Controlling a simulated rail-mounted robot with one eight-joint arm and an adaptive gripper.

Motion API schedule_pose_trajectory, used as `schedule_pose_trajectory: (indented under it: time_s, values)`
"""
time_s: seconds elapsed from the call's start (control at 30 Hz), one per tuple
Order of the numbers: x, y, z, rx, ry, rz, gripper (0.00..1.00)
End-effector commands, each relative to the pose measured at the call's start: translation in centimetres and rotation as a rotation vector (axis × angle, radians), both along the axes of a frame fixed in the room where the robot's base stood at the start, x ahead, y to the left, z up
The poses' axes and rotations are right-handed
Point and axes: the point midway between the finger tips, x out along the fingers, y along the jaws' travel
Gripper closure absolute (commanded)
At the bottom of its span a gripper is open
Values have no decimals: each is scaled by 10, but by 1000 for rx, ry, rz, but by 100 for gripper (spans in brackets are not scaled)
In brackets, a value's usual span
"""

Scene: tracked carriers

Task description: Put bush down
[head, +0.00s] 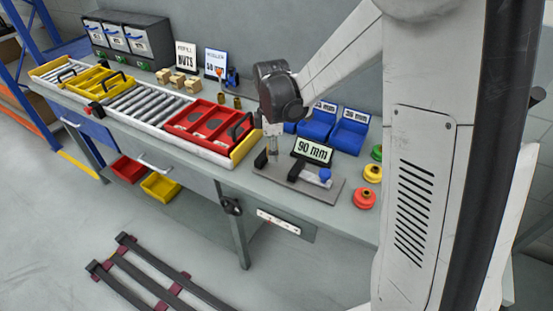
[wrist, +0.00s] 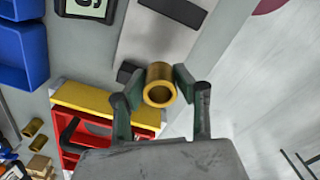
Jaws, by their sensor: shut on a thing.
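My gripper (head: 272,155) is over the left end of a grey fixture plate (head: 325,193) on the bench. In the wrist view, my gripper (wrist: 153,90) is shut on a brass bush (wrist: 160,84), a short hollow tube with its open end facing the camera. The bush is between the two fingertips, near the plate (wrist: 147,45) and a dark block (wrist: 128,72). I cannot tell whether the bush touches the plate. In the head view the bush is hard to make out. Two other brass bushes (head: 230,99) stand on the bench farther back; they also show in the wrist view (wrist: 36,135).
A red carrier tray (head: 186,124) with a black handle sits left of the plate, beside a yellow end piece (head: 244,149). A 90 mm sign (head: 313,151) and blue knob (head: 325,174) are close by. Blue bins (head: 349,134) stand behind; coloured round pieces (head: 364,199) lie right.

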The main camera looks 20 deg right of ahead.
Motion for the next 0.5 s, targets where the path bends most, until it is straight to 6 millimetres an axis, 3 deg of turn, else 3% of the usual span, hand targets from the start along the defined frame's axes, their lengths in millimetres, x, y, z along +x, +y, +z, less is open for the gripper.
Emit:
schedule_pose_trajectory:
  time_s: [0.27, 0.5]
  values:
    - [6, -15, -13, 0, 0, 0, 100]
    - [6, -15, -42, 0, 0, 0, 100]
